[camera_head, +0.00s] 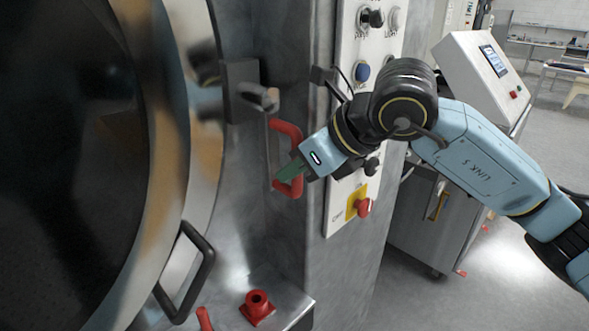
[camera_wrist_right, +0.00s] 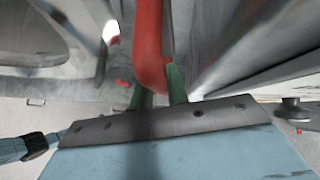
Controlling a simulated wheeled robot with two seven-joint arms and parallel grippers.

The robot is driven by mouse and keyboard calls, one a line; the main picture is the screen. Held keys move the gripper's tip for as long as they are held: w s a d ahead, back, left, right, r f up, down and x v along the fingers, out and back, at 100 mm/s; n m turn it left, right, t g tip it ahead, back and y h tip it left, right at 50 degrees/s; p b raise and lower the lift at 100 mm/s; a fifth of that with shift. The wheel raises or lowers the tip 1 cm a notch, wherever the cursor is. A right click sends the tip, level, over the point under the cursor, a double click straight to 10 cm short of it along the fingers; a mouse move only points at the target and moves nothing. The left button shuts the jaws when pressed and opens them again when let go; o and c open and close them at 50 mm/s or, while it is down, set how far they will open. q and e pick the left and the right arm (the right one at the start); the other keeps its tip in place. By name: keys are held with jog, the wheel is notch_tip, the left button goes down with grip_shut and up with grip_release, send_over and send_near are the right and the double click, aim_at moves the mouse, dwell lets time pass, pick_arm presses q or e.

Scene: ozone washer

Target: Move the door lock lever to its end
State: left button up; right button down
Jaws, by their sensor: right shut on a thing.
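The door lock lever is a red C-shaped handle (camera_head: 287,130) on the grey metal front of the washer, just right of the round door (camera_head: 75,150). My right gripper (camera_head: 284,175) reaches in from the right with green fingers at the lower part of the lever. In the right wrist view the red lever (camera_wrist_right: 148,45) comes down between the two green fingers (camera_wrist_right: 158,92), which are shut on it. The fingers' far tips are partly hidden by the lever. My left gripper is not in the head view; a blue arm part shows at the left edge of the wrist view.
A dark latch block (camera_head: 242,90) sticks out above the lever. A black door handle (camera_head: 187,270) is at lower left. A red fitting (camera_head: 257,307) stands on the ledge below. A control panel (camera_head: 340,215) with knobs is close to my right wrist.

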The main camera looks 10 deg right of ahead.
jog(key=shift+w, duration=0.1)
jog(key=c, duration=1.4)
grip_release()
jog(key=shift+d, duration=0.1)
jog(key=shift+o, duration=0.2)
jog(key=v, duration=1.3)
jog(key=shift+r+b, duration=0.2)
jog(key=shift+b, duration=0.2)
